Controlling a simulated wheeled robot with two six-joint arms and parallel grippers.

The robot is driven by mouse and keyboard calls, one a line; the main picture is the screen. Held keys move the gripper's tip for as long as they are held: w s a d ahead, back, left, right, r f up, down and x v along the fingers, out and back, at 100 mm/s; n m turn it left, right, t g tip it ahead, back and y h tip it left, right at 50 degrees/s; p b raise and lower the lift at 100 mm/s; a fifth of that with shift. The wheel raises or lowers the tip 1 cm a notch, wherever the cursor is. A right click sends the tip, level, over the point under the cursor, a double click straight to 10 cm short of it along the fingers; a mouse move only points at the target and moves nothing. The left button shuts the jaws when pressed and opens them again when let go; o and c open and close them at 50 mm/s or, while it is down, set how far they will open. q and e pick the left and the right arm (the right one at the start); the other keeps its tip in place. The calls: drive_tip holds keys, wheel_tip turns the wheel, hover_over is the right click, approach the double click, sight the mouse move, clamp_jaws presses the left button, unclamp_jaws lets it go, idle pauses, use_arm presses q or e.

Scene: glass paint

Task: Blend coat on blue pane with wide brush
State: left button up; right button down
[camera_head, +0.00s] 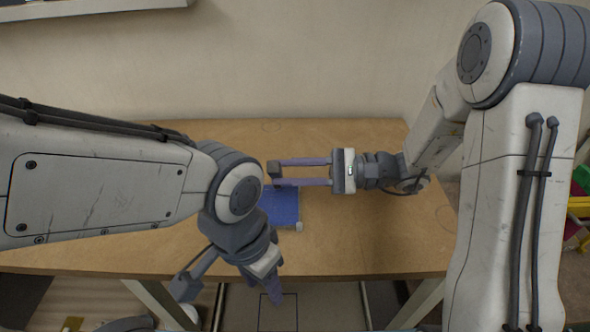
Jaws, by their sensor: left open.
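The blue pane (283,207) lies flat on the wooden table, partly hidden by my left arm. My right gripper (276,175) reaches in from the right, its fingers pointing left above the far part of the pane. My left gripper (232,290) hangs open and empty in front of the table's near edge, pointing down.
The wooden table (370,235) is clear to the right of the pane. A small whitish piece (299,226) sits at the pane's near right corner. Colored items, including a red one (571,228), stand at the far right, beyond my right arm. A wall rises behind the table.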

drive_tip(key=shift+a, duration=3.3)
drive_tip(key=shift+a+b, duration=0.35)
drive_tip(key=shift+a, duration=1.3)
wheel_tip(320, 180, up, 5)
drive_tip(key=p, duration=0.3)
drive_tip(key=shift+p, duration=0.3)
